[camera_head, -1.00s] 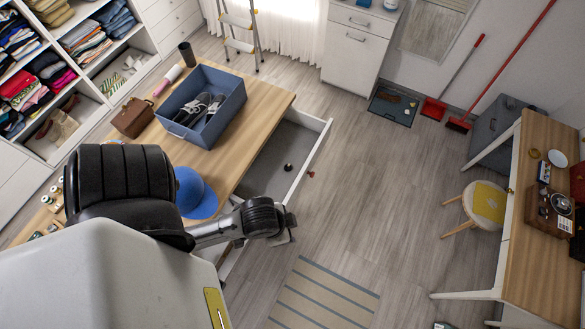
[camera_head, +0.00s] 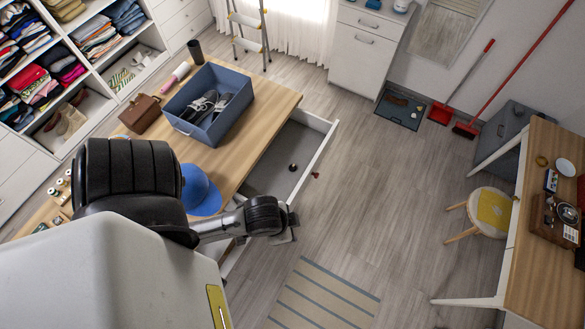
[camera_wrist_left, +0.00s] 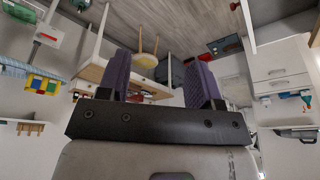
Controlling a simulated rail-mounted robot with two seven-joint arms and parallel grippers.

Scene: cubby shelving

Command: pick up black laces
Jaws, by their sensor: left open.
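I cannot make out black laces for certain. A small dark item (camera_head: 292,167) lies in the open drawer (camera_head: 306,180) of the wooden table and is too small to identify. Dark shoes with pale soles (camera_head: 203,105) sit in the blue-grey box (camera_head: 226,125) on that table; any laces on them cannot be told apart. My left gripper (camera_wrist_left: 160,78) shows in the left wrist view with its two purple-padded fingers apart and nothing between them. In the head view my left arm reaches toward the drawer's near end. My right gripper is not in view.
A blue cap (camera_head: 200,190), brown bag (camera_head: 139,114) and dark cup (camera_head: 195,51) stand on the table. A stool (camera_head: 490,211) and desk (camera_head: 545,225) are at right. Red-handled tools (camera_head: 466,129) lean by the wall.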

